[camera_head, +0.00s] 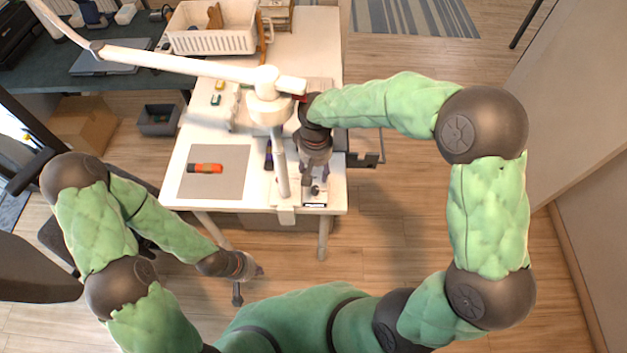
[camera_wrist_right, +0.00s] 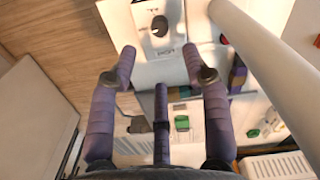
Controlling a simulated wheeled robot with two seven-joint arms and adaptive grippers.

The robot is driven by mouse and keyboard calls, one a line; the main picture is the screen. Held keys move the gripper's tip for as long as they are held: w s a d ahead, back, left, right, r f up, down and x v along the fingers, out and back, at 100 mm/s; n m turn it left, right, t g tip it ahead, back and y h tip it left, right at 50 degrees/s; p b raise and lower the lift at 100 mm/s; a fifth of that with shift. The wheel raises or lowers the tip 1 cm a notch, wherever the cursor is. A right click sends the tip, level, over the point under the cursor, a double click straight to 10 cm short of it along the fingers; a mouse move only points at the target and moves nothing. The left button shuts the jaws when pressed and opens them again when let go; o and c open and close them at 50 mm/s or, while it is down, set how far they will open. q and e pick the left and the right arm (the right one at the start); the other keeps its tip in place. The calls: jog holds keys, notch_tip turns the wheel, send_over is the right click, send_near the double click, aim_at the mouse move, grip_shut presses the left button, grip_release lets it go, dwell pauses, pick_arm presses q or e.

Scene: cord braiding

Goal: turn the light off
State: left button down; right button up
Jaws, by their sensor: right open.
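A white jointed lamp arm (camera_head: 180,62) crosses the head view and meets a white post (camera_head: 279,160) at the table's front edge; its far end leaves the picture at upper left. A white panel (camera_head: 316,196) with a dark knob lies right of the post; the right wrist view shows its round black knob (camera_wrist_right: 159,26) and dark lettering. My right gripper (camera_wrist_right: 160,55) is open and empty, its two outer fingertips apart just short of the knob. It also shows above the panel in the head view (camera_head: 315,178). My left gripper (camera_head: 248,283) looks open and empty, in front of the table.
A grey mat (camera_head: 228,160) with an orange-red tool (camera_head: 205,168) lies left of the post. A white basket (camera_head: 213,38) stands at the back. The post rises close beside my right gripper. A dark bracket (camera_head: 367,158) sticks out at the table's right edge.

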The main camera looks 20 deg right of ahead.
aim_at(315, 189)
notch_tip(315, 189, down, 10)
jog(key=b, duration=0.2)
jog(key=shift+s+b, duration=0.1)
jog(key=shift+b, duration=0.25)
grip_shut()
